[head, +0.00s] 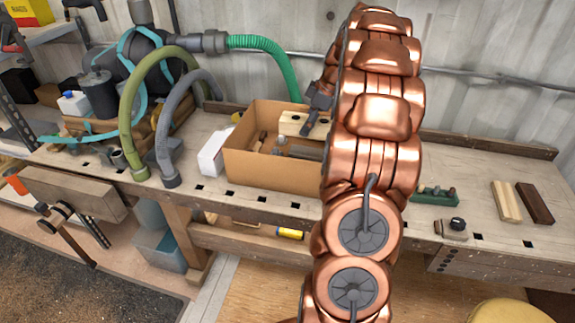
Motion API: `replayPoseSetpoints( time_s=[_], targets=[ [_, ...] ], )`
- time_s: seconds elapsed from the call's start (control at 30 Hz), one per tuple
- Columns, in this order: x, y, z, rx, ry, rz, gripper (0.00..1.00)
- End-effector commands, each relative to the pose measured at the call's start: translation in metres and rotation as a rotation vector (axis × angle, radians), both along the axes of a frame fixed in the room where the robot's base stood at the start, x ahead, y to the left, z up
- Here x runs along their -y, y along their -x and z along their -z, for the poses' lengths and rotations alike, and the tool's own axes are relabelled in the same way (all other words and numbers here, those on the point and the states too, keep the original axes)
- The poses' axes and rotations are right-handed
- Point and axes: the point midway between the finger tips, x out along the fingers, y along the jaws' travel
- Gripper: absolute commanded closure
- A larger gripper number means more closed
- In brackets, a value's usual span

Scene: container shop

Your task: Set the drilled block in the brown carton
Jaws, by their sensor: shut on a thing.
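The drilled block (292,123) is a pale wooden block with dark holes in its face. My gripper (309,124) is dark grey and shut on the block's right part. The block is over the back part of the brown carton (262,172), near its far rim. I cannot tell how far the block is above the carton's floor. The carton is open-topped and stands on the workbench, with several small items inside. My copper-coloured arm hides the carton's right end and part of my gripper.
The workbench (470,206) carries a white box (214,152) left of the carton. Grey and green hoses (128,130) stand further left. A green tray (434,196), a pale wood strip (505,201) and a dark one (535,203) lie right. Bare bench lies between them.

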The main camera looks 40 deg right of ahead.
Motion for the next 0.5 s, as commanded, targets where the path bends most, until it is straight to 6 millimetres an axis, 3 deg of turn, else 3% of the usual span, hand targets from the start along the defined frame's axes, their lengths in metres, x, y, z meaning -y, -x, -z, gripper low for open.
replayPoseSetpoints(
  time_s=[0.07,0.33,0.5],
  targets=[
    [0.001,0.001,0.017,0.0,0.001,0.004,0.94],
    [0.004,0.004,0.034,-0.001,-0.002,0.01,0.94],
    [0.005,0.005,0.058,-0.002,-0.003,0.012,0.94]
  ],
)
